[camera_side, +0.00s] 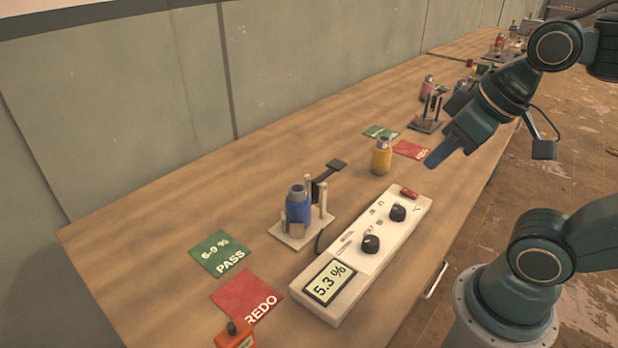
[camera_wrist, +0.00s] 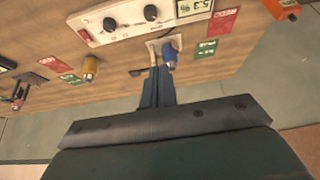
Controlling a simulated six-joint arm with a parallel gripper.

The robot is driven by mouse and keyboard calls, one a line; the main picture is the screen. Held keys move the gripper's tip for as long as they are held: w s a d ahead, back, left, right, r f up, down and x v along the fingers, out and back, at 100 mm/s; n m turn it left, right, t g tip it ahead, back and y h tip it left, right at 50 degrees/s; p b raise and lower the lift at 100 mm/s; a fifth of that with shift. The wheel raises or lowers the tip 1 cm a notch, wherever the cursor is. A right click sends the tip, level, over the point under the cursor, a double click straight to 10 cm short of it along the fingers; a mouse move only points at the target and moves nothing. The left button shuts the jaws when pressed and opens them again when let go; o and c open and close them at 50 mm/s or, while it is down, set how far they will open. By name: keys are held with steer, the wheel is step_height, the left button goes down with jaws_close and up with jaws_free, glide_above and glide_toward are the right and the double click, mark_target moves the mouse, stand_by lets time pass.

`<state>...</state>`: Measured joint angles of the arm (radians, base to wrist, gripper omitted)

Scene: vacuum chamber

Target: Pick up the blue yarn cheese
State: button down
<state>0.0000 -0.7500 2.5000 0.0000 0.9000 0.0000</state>
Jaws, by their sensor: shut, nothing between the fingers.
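The blue yarn cheese (camera_side: 299,208) stands upright on a small white stand (camera_side: 302,237) with a post and a dark arm, left of centre in the side view. In the wrist view the blue yarn cheese (camera_wrist: 170,56) is just beyond my fingertips, slightly to the right. My gripper (camera_side: 430,162) is shut and empty. It hangs above the right edge of the table, well to the right of the blue cheese. Its fingers show together in the wrist view (camera_wrist: 158,72).
A white meter box (camera_side: 365,258) with knobs reads 5.3 % beside the stand. A green PASS card (camera_side: 221,253) and red REDO card (camera_side: 246,296) lie to the left. A yellow cheese (camera_side: 381,157) stands behind, and an orange device (camera_side: 234,336) is at the front.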

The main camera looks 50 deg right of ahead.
steer(key=shift+c, duration=2.3)
jaws_free()
steer(key=w+n+g+y, duration=0.25)
steer(key=w+n, duration=0.65)
steer(key=w, duration=0.7)
steer(key=n+g+y, duration=0.2)
steer(key=n+g, duration=0.1)
steer(key=n, duration=0.4)
glide_toward(298, 208)
steer(key=w+d+r, duration=0.1)
steer(key=d+r, duration=0.2)
steer(key=d, duration=0.1)
steer(key=shift+w+a+t, duration=0.1)
steer(key=shift+a+t, duration=0.05)
steer(key=shift+t, duration=0.1)
steer(key=shift+x, duration=4.3)
